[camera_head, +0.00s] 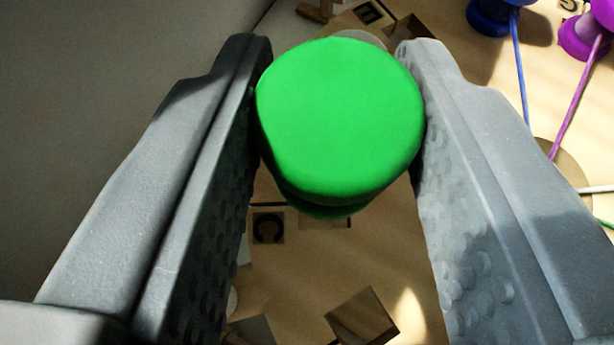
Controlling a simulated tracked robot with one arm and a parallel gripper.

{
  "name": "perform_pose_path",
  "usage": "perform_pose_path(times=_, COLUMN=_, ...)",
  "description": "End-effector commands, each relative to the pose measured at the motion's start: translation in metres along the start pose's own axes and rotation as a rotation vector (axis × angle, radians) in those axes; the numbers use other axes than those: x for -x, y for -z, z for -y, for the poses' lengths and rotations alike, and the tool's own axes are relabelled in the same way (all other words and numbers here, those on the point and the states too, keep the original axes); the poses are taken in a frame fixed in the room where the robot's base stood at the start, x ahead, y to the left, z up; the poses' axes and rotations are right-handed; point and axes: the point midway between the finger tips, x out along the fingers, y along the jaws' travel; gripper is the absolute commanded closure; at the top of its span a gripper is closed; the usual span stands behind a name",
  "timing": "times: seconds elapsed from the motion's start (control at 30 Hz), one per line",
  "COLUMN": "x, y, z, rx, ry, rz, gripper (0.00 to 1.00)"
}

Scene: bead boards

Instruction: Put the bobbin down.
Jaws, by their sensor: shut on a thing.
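A green bobbin (340,120) is between the two grey fingers of my gripper (338,115) in the head camera view. I see its rounded top end, and the fingertips touch it on both sides. My gripper is shut on it. The bobbin hides the spot beneath it, and its height above the wooden board (300,270) is hard to tell.
A blue bobbin (492,16) and a purple bobbin (582,38) stand at the top right with cords running from them. Several square tiles lie on the board, one with a dark letter (268,228). A plain grey surface (90,90) is at the left.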

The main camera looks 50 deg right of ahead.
Motion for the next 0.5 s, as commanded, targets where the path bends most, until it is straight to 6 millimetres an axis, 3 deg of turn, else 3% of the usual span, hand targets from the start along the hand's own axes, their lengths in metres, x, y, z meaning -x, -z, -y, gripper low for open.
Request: perform_pose_path(times=0.5, x=-0.027, y=-0.048, z=-0.001, rx=0.002, ry=-0.003, rz=-0.001, gripper=0.93)
